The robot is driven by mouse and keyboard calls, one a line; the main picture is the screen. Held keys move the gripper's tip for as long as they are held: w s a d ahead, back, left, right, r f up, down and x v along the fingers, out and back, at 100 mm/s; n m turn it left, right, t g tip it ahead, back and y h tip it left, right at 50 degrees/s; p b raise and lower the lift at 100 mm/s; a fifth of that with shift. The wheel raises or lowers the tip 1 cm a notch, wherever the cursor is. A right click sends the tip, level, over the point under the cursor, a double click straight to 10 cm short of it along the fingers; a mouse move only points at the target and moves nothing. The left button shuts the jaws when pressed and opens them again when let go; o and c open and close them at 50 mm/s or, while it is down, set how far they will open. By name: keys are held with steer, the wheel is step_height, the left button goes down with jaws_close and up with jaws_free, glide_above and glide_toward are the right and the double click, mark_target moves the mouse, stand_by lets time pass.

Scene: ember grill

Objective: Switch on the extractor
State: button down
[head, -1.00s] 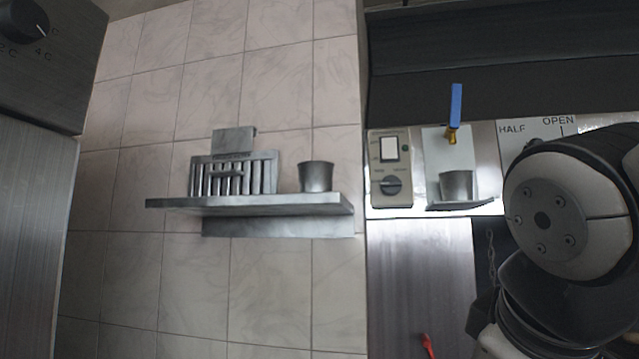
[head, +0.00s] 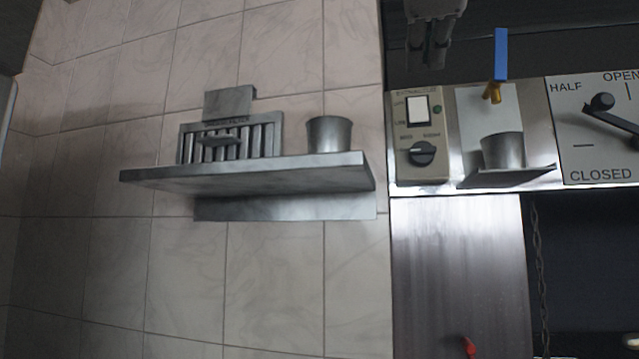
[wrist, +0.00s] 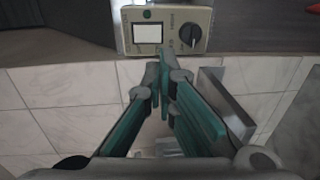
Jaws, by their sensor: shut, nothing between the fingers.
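The extractor control box (head: 420,170) is a beige panel on the steel wall strip. It has a white rocker switch (head: 418,110), a small green lamp (head: 437,109) and a dark rotary knob (head: 422,153). I cannot tell the switch position. In the head view my gripper (head: 429,62) hangs from the top edge, just above the box. My gripper (wrist: 161,72) is shut and empty, apart from the box in that view.
A steel shelf (head: 250,180) with a slotted rack (head: 230,142) and a metal cup (head: 329,134) is on the tiled wall at left. Right of the box are a blue-handled tap (head: 500,55), another cup (head: 503,151) on a small ledge, and a damper lever plate (head: 590,155).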

mark_target(419, 121)
steer(key=x, duration=1.4)
steer(key=shift+f, duration=0.1)
steer(key=shift+w+d+f, duration=0.15)
steer(key=shift+w+f, duration=0.05)
steer(key=shift+w, duration=0.3)
steer(key=shift+s, duration=0.15)
